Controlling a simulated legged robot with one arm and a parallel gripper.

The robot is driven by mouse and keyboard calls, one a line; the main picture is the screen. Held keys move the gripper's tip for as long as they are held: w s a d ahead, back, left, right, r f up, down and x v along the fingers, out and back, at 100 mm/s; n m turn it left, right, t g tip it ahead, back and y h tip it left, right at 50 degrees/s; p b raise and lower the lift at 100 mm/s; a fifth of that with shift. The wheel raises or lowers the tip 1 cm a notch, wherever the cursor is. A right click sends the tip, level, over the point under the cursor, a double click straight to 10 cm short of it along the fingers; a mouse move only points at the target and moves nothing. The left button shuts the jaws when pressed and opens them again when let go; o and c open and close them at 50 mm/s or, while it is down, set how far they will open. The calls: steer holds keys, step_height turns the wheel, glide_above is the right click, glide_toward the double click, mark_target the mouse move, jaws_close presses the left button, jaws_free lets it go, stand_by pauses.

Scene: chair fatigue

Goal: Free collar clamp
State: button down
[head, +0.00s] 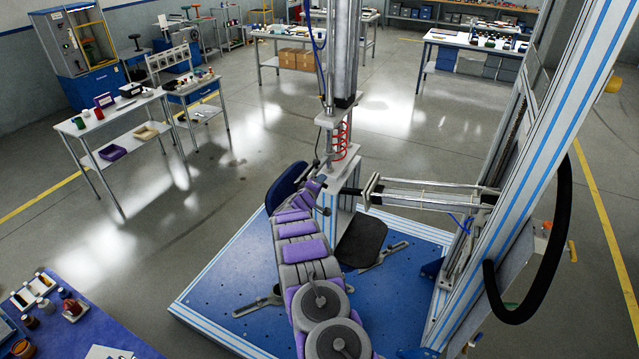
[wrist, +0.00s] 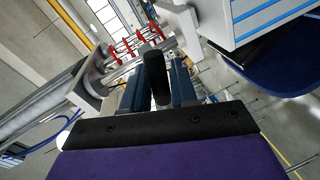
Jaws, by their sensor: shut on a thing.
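My gripper (head: 322,190) reaches in from below, beside the chair back and close to the press column. In the wrist view its two blue-grey fingers (wrist: 158,92) close on both sides of a black rounded handle (wrist: 155,75), which points towards the camera. The handle seems to belong to the collar clamp, but the clamp's body cannot be told apart behind my gripper. Just beyond it is the vertical press rod with a red coiled hose (head: 341,140), which also shows in the wrist view (wrist: 128,42).
A chair with a dark blue back (head: 286,186) and a black seat pad (head: 361,242) is at the blue base plate (head: 225,280). A horizontal actuator (head: 430,195) extends right to an aluminium frame (head: 545,150). Workbenches stand left and behind; open floor lies left.

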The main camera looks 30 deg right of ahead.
steer(key=shift+w+a+r+n, duration=0.2)
steer(key=shift+r+n, duration=0.1)
steer(key=shift+n, duration=0.2)
steer(key=c, duration=1)
jaws_free()
steer(key=shift+a, duration=0.15)
steer(key=shift+s, duration=0.1)
steer(key=shift+s, duration=0.1)
steer(key=shift+s+a+f, duration=0.1)
steer(key=shift+s, duration=0.05)
steer(key=v, duration=0.8)
steer(key=b+v, duration=0.1)
steer(key=v, duration=0.8)
steer(key=shift+w+a, duration=0.25)
